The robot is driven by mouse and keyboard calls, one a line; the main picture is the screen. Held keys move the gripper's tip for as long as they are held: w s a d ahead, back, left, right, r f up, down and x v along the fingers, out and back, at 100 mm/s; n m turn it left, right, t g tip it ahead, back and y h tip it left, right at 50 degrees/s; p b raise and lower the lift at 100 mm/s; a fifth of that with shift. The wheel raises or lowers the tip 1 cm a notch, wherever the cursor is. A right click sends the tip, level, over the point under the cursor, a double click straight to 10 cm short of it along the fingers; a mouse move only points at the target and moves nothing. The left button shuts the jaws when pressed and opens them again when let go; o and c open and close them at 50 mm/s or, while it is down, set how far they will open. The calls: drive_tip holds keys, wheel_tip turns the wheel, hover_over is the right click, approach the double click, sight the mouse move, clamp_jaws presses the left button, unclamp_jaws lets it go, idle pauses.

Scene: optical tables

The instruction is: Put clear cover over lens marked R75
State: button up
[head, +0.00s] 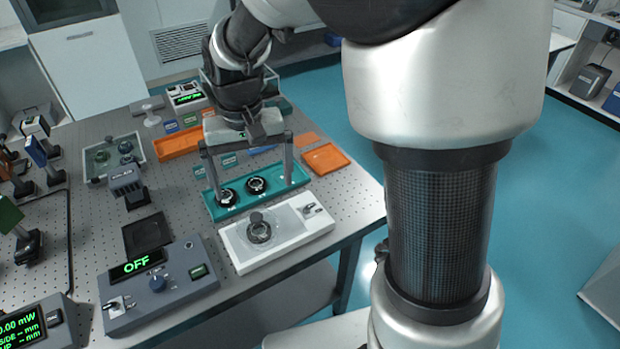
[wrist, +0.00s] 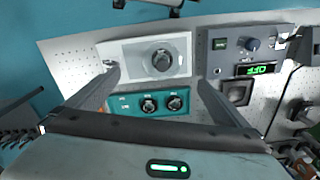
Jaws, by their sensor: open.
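A teal tray (head: 281,190) holds two dark-rimmed round lenses, a left one (head: 227,197) and a right one (head: 257,185). The tray also shows in the wrist view (wrist: 130,113). Its small labels are too small to read, so I cannot tell which lens is R75. In front, a white platform (head: 290,238) carries a round piece with a knob that looks like the clear cover (head: 259,231); it also shows in the wrist view (wrist: 161,60). My gripper (head: 252,182) is open and empty above the teal tray, its fingers spread wide in the wrist view (wrist: 158,82).
A grey control box (head: 160,287) reading OFF stands left of the white platform. Orange trays (head: 325,158) lie behind and right. A pale green tray (head: 97,163) with round pieces, a dark square pad (head: 146,233) and posts fill the left. The table's right edge is close.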

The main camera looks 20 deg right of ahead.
drive_tip(key=s+d+r+t, duration=0.5)
drive_tip(key=s+d+r, duration=0.6)
drive_tip(key=s, duration=0.4)
drive_tip(key=shift+s+d+r, duration=0.35)
drive_tip(key=shift+r, duration=0.15)
wheel_tip(320, 180, up, 4)
drive_tip(key=p, duration=0.4)
drive_tip(key=shift+r, duration=0.15)
